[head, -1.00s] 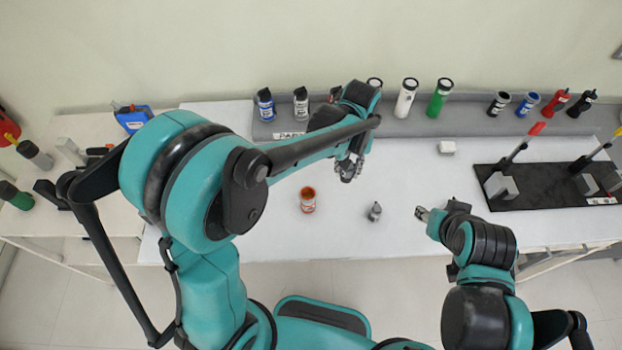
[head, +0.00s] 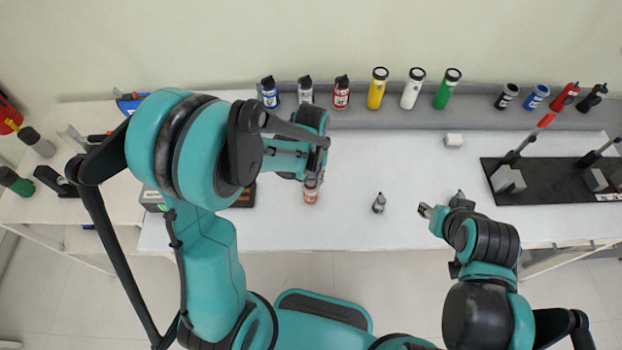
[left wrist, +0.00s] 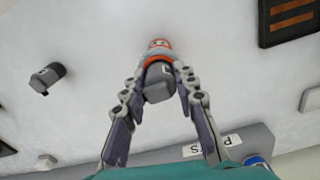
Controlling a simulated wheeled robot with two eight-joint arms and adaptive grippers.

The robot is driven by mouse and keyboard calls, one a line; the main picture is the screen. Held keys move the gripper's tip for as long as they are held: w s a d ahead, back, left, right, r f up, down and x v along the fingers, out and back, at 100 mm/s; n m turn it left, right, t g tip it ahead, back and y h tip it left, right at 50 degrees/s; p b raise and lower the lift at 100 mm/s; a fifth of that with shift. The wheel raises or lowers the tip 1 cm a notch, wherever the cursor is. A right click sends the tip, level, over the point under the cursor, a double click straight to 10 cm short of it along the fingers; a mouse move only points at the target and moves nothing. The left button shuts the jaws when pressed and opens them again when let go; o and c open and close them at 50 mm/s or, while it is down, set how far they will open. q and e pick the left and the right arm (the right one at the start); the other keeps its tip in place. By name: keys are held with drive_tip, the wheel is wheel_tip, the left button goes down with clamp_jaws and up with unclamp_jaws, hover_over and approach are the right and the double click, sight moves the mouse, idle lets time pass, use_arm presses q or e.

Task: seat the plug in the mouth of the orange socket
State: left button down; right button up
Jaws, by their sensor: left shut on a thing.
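The orange socket (head: 311,197) stands on the white table below my left gripper (head: 313,180). In the left wrist view its orange rim and pale-labelled side (left wrist: 158,46) show just beyond the fingertips. My left gripper (left wrist: 160,72) is shut on a grey plug (left wrist: 158,88), which lines up with the socket's mouth. I cannot tell whether the plug is inside the mouth or just above it. The head view hides the plug behind the gripper. My right gripper (head: 432,210) is low at the right, away from the socket; its jaw opening is unclear.
Another small grey piece (head: 379,203) stands right of the socket, also in the left wrist view (left wrist: 46,78). A black board with upright handles (head: 545,185) lies at the right. Bottles and torches line the back shelf (head: 425,118). A dark tray (left wrist: 290,18) lies left of the socket.

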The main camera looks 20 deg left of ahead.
use_arm(q)
drive_tip(key=shift+s+f, duration=0.15)
drive_tip(key=shift+s, duration=0.1)
drive_tip(key=shift+f, duration=0.25)
drive_tip(key=shift+s+f+b, duration=0.1)
drive_tip(key=shift+f+b, duration=0.15)
drive_tip(key=shift+b, duration=0.25)
drive_tip(key=c, duration=1.2)
unclamp_jaws()
drive_tip(key=shift+w+f, duration=0.1)
drive_tip(key=shift+w, duration=0.3)
drive_tip(key=shift+s, duration=0.15)
